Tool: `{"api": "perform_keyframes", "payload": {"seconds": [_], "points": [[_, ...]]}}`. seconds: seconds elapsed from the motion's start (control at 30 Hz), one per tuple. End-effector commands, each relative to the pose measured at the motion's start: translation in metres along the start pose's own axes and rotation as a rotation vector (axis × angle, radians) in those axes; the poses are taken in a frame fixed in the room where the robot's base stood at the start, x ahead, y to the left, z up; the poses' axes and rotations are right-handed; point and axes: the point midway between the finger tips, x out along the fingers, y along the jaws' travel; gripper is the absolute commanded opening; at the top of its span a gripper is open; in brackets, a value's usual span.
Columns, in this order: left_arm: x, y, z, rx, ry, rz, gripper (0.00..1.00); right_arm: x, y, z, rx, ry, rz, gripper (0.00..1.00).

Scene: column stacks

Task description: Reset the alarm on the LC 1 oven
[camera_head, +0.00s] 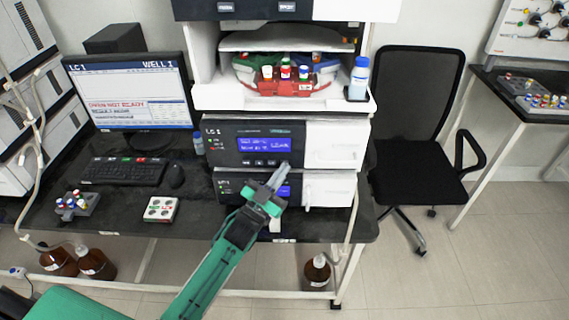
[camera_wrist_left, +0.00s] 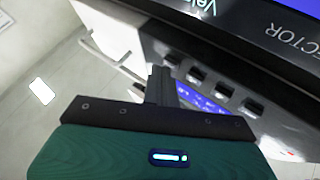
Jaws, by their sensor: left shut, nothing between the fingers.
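In the head view the LC 1 stack shows an upper module (camera_head: 222,150) with a lit blue display (camera_head: 265,145) and a row of buttons (camera_head: 258,163) below it. A lower LC 1 module (camera_head: 228,188) sits under it, its blue display partly hidden by my left gripper (camera_head: 277,177). The gripper is shut and empty, its tips close before the upper module's lower edge; contact cannot be told. In the left wrist view the left gripper (camera_wrist_left: 160,85) is beside several dark buttons (camera_wrist_left: 225,90). Which module is the oven is not legible. My right gripper is not in view.
The monitor (camera_head: 130,90) shows red text reading OVEN NOT READY. An office chair (camera_head: 420,110) is at the right; brown bottles are below the bench.

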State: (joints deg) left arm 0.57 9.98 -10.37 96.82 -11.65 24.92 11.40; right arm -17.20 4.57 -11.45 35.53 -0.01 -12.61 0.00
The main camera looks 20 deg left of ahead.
Motion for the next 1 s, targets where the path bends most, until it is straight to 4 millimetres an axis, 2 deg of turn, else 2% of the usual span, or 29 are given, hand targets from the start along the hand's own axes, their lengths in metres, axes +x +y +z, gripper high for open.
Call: {"api": "perform_keyframes", "payload": {"seconds": [0.53,1.0], "points": [[0.001,-0.001,0.001,0.0,-0.001,0.0,0.0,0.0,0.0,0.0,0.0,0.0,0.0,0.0],[-0.01,0.007,-0.007,0.001,0.0,0.0,0.0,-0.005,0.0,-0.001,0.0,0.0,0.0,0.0]]}}
